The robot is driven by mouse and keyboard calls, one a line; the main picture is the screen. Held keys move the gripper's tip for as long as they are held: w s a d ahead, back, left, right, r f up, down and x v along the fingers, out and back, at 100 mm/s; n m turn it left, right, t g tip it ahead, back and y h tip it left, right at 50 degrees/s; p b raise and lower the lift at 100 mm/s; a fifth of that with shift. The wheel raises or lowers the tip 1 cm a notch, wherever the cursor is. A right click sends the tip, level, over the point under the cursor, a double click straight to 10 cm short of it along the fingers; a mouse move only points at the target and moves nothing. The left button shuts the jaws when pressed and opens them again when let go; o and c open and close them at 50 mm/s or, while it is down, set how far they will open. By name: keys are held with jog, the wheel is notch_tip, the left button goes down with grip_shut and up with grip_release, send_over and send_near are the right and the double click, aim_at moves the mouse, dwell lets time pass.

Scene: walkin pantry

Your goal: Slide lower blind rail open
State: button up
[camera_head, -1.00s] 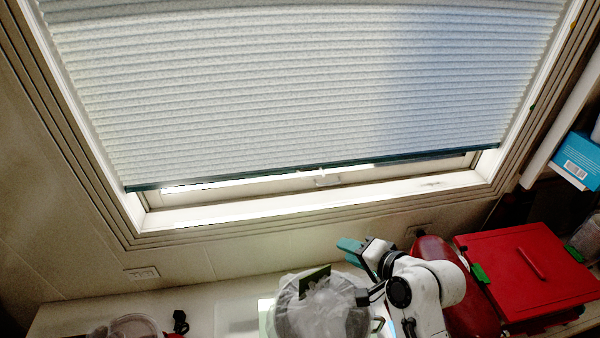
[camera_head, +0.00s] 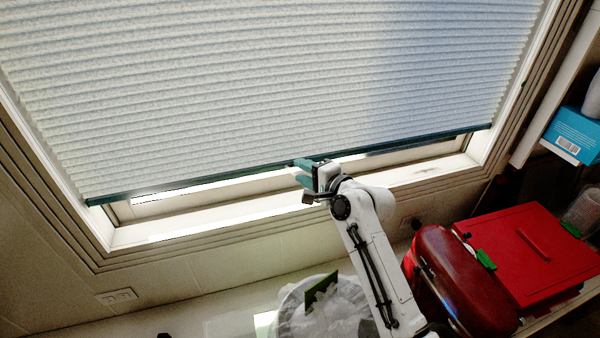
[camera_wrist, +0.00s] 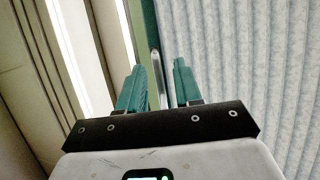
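The pleated grey-white blind (camera_head: 250,90) covers most of the window, also in the wrist view (camera_wrist: 245,60). Its dark green lower rail (camera_head: 400,144) hangs a little above the sill, with a narrow bright gap below. My gripper (camera_head: 303,172) is at the rail near the middle of its length. In the wrist view the two teal fingers of my gripper (camera_wrist: 161,82) are apart. The rail (camera_wrist: 149,25) runs toward the gap between them, with a small metallic strip by it. I cannot tell whether the fingers touch the rail.
A red box (camera_head: 535,250) and a dark red rounded container (camera_head: 460,275) stand on the counter at right. A bowl with a clear bag (camera_head: 320,310) sits below my arm. A blue box (camera_head: 572,135) is on the right shelf. The window sill (camera_head: 215,216) is clear.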

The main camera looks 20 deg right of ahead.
jog(key=shift+x, duration=0.85)
grip_shut()
